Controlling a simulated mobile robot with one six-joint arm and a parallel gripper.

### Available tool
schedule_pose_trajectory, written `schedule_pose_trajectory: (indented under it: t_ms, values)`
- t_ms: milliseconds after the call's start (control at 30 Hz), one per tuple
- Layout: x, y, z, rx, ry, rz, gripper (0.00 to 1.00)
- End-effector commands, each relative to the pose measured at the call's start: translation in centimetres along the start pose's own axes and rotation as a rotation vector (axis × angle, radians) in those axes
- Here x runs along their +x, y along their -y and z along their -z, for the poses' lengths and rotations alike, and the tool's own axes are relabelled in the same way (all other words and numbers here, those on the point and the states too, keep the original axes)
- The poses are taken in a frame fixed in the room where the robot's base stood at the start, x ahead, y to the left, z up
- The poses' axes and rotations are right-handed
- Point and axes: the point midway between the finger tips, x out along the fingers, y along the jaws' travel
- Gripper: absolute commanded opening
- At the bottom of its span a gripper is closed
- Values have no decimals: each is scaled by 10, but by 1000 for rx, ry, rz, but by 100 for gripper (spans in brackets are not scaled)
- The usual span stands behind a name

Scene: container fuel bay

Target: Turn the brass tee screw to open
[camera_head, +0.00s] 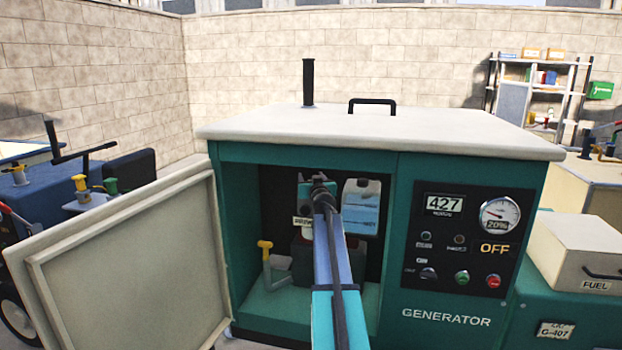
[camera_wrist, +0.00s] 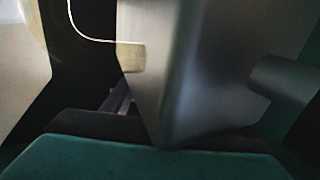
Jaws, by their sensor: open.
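I cannot pick out a brass tee screw for certain. A yellow T-shaped handle (camera_head: 264,246) stands on a grey bent pipe at the lower left inside the open generator cabinet (camera_head: 400,170). My gripper (camera_head: 319,184) is inside the cabinet opening, above and right of that handle and apart from it. My own arm hides much of the gripper and what lies behind it. It is open, with nothing seen held. In the wrist view a large grey block (camera_wrist: 195,75) fills the middle, with a tan tag (camera_wrist: 130,57) on a pale string beside it.
The cabinet door (camera_head: 125,265) stands open at the left. A container with blue liquid (camera_head: 361,207) is inside at the right. The control panel (camera_head: 465,238) reads OFF. A black handle (camera_head: 372,101) and pipe (camera_head: 308,82) are on top. A fuel box (camera_head: 585,250) is at the right.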

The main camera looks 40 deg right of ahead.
Motion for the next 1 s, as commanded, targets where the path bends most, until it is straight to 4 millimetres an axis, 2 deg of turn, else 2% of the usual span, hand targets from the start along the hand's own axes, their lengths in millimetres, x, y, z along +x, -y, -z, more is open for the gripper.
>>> schedule_pose_trajectory:
  t_ms: [300, 567, 1000]
  values:
    - [1, 1, 0, 0, 0, 1, 53]
    - [1, 1, 0, 0, 0, 1, 12]
    - [3, 3, -3, 2, -1, 22, 12]
